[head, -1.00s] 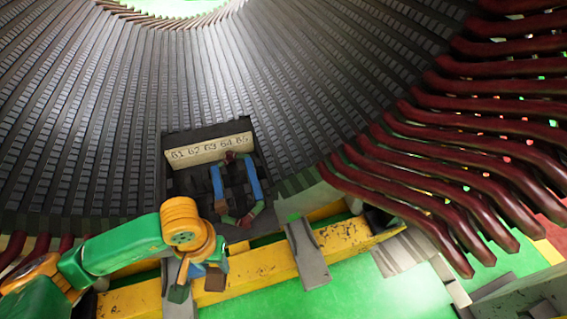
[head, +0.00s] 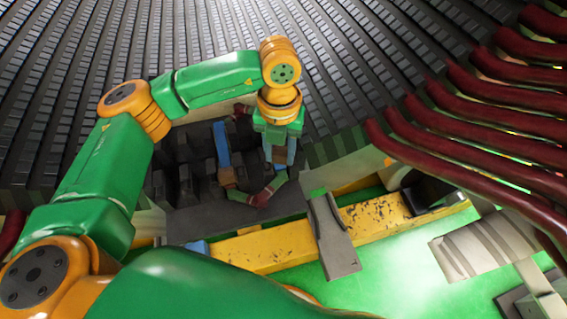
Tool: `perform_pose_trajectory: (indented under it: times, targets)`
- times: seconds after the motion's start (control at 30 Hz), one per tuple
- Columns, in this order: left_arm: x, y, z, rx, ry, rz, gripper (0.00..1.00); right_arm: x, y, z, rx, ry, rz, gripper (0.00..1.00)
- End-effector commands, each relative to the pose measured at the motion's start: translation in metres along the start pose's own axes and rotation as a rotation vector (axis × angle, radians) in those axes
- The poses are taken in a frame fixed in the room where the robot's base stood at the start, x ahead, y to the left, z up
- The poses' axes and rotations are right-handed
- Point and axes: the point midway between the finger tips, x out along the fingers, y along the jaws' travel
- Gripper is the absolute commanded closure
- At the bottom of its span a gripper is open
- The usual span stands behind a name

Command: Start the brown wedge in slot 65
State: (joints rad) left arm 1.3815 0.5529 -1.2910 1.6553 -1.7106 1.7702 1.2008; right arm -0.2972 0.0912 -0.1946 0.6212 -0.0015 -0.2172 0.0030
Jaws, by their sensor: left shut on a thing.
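My left gripper (head: 278,152) points down at the right part of the dark slotted block on the stator's inner wall. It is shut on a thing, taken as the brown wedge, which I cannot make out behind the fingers. The slot number plate is covered by my left arm, so slot 65 cannot be read, and I cannot tell whether the wedge touches its mouth. A blue strip (head: 221,143) stands left of the gripper, and another blue piece (head: 291,151) shows right beside it. My right gripper is not in view.
Dark red coil bars (head: 470,150) fan out at the right. A yellow beam (head: 265,250) with a grey bracket (head: 332,238) runs below the block. Grey blocks (head: 480,250) lie over the green floor (head: 390,285). My left arm fills the left side.

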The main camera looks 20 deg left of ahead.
Motion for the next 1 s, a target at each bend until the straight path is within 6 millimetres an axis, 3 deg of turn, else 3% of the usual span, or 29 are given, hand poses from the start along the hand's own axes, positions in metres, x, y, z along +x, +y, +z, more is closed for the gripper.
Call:
perform_pose_trajectory:
  times: [0.03, 0.23, 0.47, 1.0]
  targets:
    - [0.01, -0.002, 0.004, -0.119, -0.007, 0.0, 1.0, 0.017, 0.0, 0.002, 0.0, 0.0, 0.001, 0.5]
    - [0.006, -0.006, 0.01, -0.438, -0.012, -0.004, 1.0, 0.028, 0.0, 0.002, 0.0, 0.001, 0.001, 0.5]
    - [0.011, -0.006, 0.01, -0.463, -0.011, -0.003, 1.0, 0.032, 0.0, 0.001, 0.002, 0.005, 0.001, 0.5]
    - [0.056, -0.006, 0.01, -0.46, -0.011, -0.003, 1.0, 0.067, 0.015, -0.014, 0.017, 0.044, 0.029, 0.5]
